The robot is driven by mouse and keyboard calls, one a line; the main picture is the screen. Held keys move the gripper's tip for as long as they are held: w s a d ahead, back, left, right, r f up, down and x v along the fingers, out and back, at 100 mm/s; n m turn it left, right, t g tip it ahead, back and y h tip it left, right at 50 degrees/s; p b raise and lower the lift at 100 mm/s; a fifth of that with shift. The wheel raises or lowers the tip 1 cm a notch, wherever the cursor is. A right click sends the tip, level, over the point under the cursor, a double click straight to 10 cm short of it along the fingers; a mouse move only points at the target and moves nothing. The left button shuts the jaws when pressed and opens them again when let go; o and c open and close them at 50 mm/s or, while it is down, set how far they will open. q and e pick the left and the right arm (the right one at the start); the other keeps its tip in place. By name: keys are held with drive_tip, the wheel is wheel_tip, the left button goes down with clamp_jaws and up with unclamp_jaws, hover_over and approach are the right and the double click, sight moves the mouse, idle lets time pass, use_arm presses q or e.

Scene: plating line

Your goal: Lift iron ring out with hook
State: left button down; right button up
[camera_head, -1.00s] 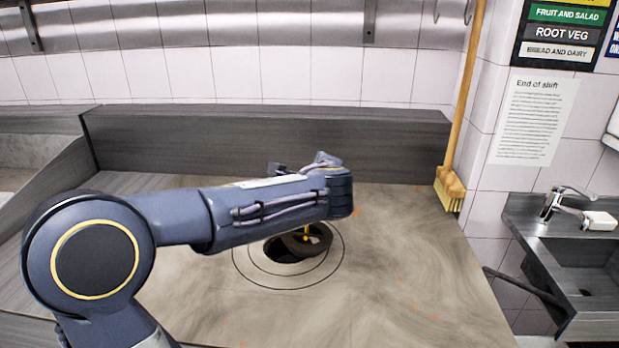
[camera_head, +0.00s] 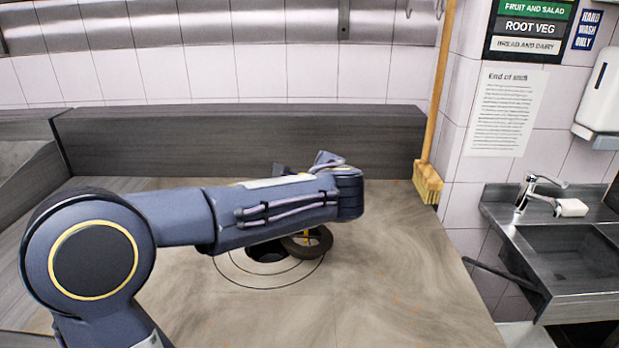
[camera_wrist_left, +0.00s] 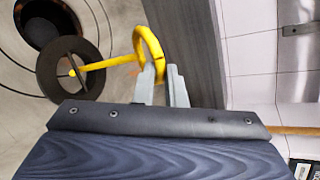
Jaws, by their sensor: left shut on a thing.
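My left gripper (camera_wrist_left: 166,84) is shut on the handle end of a yellow hook (camera_wrist_left: 148,45). In the head view my own forearm and wrist hide this gripper. The hook's shaft runs to the middle of the dark iron ring (camera_wrist_left: 48,78). The ring also shows in the head view (camera_head: 322,242), below my wrist, with a bit of yellow in it. It overlaps the right edge of the round dark hole (camera_head: 266,254) in the worktop. I cannot tell how high the ring is above the surface. My right gripper is not in view.
Thin circles surround the hole on the brown worktop (camera_head: 400,290). A dark upright panel (camera_head: 240,140) stands along the back. A broom (camera_head: 428,182) leans at the back right corner, and a sink (camera_head: 570,250) stands to the right. The worktop's right part is clear.

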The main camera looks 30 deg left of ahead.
use_arm(q)
drive_tip(key=shift+w+d+r, duration=0.1)
drive_tip(key=shift+w+d, duration=0.1)
drive_tip(key=shift+d, duration=0.6)
drive_tip(key=shift+w+d+r, duration=0.1)
drive_tip(key=shift+w+d, duration=0.15)
drive_tip(key=shift+d, duration=0.6)
drive_tip(key=shift+w+d, duration=0.2)
drive_tip(key=shift+d, duration=0.7)
drive_tip(key=shift+w+d, duration=0.2)
drive_tip(key=shift+d, duration=0.6)
drive_tip(key=shift+w+d, duration=0.2)
drive_tip(key=shift+d, duration=0.55)
drive_tip(key=shift+w+d, duration=0.2)
drive_tip(key=shift+d, duration=0.6)
drive_tip(key=w+d+p, duration=0.2)
drive_tip(key=d+p, duration=0.1)
drive_tip(key=d, duration=0.6)
drive_tip(key=shift+w+d, duration=0.2)
drive_tip(key=shift+d, duration=0.15)
drive_tip(key=shift+f, duration=0.1)
